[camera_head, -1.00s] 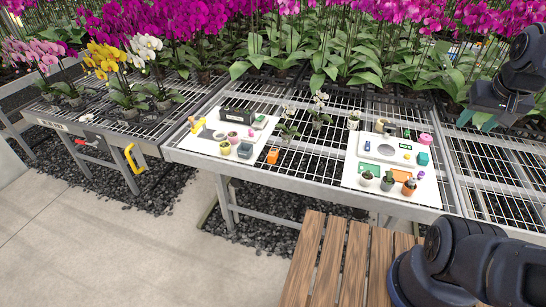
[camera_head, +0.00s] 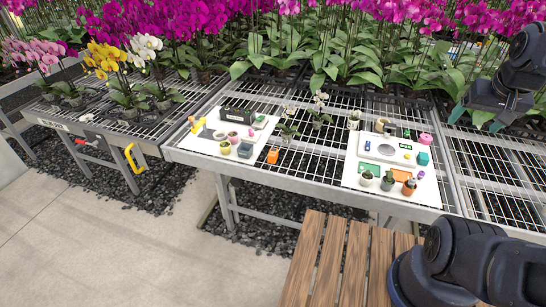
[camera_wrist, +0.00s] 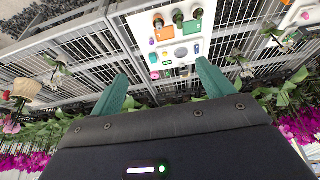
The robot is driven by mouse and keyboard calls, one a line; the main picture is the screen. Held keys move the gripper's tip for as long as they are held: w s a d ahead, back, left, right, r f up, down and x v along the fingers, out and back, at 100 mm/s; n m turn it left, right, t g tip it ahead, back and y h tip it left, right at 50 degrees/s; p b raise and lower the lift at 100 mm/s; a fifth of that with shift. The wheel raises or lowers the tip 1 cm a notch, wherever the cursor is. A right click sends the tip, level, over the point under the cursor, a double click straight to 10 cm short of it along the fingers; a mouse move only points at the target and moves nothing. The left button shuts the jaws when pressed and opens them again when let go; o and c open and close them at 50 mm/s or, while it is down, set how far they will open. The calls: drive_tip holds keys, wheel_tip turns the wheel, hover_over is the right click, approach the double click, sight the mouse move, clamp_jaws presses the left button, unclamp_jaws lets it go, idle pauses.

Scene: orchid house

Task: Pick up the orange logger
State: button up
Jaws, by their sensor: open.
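The orange logger (camera_head: 273,155) is a small upright orange block at the right edge of the left white board (camera_head: 205,147). My gripper (camera_head: 478,118) is at the far right, above the bench, well apart from the logger. Its teal fingers are spread and empty in the wrist view (camera_wrist: 162,72).
A right white board (camera_head: 350,178) holds small pots, an orange tile and a green tile. On the left board, a grey box (camera_head: 245,150) and small pots stand near the logger. Tall orchids (camera_head: 320,110) rise behind. A wooden slatted bench (camera_head: 330,260) stands in front.

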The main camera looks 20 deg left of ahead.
drive_tip(key=w+a+m+g+y, duration=0.15)
drive_tip(key=w+a+m, duration=0.35)
drive_tip(key=w+a, duration=0.7)
drive_tip(key=w+a+f+m+g, duration=0.2)
drive_tip(key=w+a+f+m, duration=0.35)
drive_tip(key=w+a, duration=0.75)
drive_tip(key=m+g+h, duration=0.1)
drive_tip(key=m+h, duration=0.1)
drive_tip(key=m, duration=0.5)
approach(273, 152)
drive_tip(key=shift+w+f+y, duration=0.1)
drive_tip(key=shift+w+y, duration=0.15)
wheel_tip(273, 152, down, 10)
drive_tip(key=shift+s+d+f, duration=0.1)
drive_tip(key=shift+d+f, duration=0.05)
drive_tip(key=shift+f, duration=0.1)
drive_tip(key=c, duration=1.1)
drive_tip(key=shift+r, duration=0.15)
